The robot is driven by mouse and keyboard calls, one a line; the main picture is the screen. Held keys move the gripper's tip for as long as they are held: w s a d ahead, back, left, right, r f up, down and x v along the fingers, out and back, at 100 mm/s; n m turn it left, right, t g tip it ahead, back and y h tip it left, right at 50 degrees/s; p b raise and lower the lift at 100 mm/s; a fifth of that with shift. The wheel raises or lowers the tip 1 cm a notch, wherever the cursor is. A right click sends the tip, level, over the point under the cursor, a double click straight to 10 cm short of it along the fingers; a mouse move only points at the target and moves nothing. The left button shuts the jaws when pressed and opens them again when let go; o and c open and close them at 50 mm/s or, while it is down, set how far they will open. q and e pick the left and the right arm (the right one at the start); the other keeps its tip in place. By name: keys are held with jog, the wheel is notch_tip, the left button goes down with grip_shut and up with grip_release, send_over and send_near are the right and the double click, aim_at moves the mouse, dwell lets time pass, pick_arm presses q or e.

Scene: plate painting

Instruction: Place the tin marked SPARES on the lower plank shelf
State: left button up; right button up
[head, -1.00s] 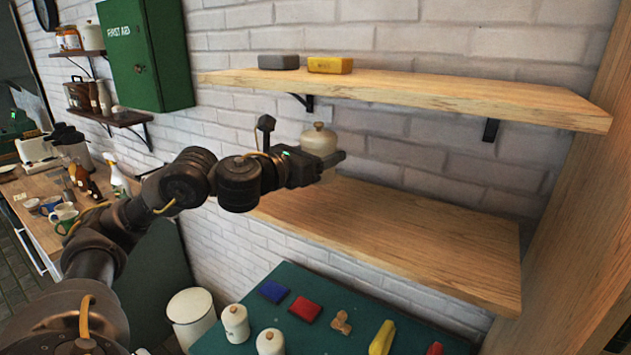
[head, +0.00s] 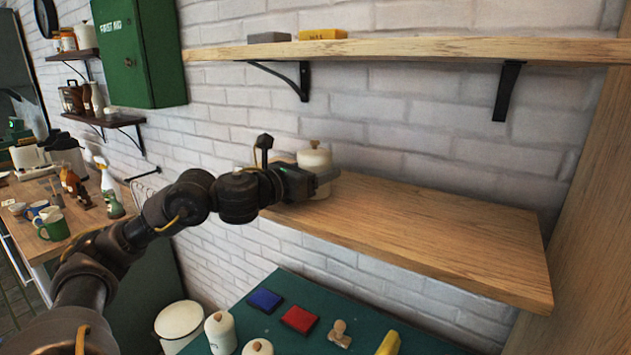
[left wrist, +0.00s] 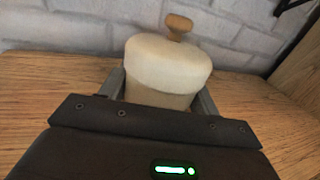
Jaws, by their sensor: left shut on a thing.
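A cream tin with a knobbed lid (head: 315,160) is held by my left gripper (head: 322,180) at the left part of the lower plank shelf (head: 430,225). The tin looks upright. In the left wrist view the same tin (left wrist: 166,68) sits between the two fingers of the gripper (left wrist: 162,92), with shelf wood around it. Its base is hidden there, so I cannot tell whether it touches the plank. No SPARES lettering is readable on the side I see. My right gripper is not in view.
The upper plank shelf (head: 420,50) with black brackets overhangs, carrying a grey block (head: 268,38) and a yellow block (head: 322,34). The lower shelf is bare to the right. Below, a green table (head: 290,328) holds similar cream tins (head: 220,335), blue and red pads.

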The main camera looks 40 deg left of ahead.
pick_arm(q)
jog(key=shift+s+r, duration=0.1)
jog(key=shift+s, duration=0.1)
jog(key=shift+f, duration=0.2)
jog(key=o, duration=1)
jog(key=shift+r, duration=0.25)
jog(key=s+b, duration=0.2)
jog(key=s, duration=0.1)
jog(key=s+a+b, duration=0.1)
jog(key=s+b, duration=0.1)
jog(key=s, duration=0.1)
jog(key=s+b, duration=0.2)
jog(key=s, duration=0.2)
jog(key=shift+a+f, duration=0.35)
jog(key=shift+a, duration=0.05)
jog(key=shift+s+r+b, duration=0.15)
jog(key=shift+s+b, duration=0.35)
jog(key=shift+b, duration=0.05)
jog(key=shift+s+r, duration=0.15)
jog(key=shift+s, duration=0.3)
